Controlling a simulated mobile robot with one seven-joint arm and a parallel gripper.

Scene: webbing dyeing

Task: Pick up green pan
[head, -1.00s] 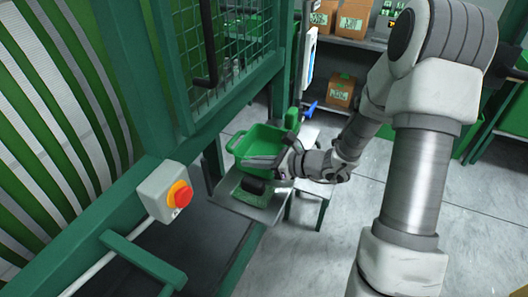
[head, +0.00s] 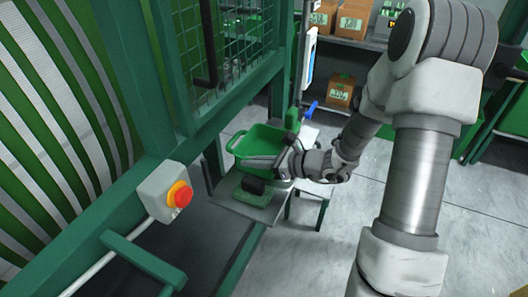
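The green pan (head: 266,136), an open box-like container, is at the middle of the head view, above a grey platform (head: 226,197). My gripper (head: 258,163) reaches in from the right and lies against the pan's near side. Its grey finger covers part of that wall. The other finger is not distinct, so I cannot tell whether it is closed on the wall. Below the gripper is a black part (head: 253,184) over a green base (head: 252,202) on the platform. I cannot tell whether the pan's underside touches anything.
A green machine frame with a mesh guard (head: 235,50) stands close on the left. A red emergency button (head: 180,194) sits on a pale box in front of it. A shelf with cardboard boxes (head: 353,20) is behind. Open floor (head: 310,255) lies to the right.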

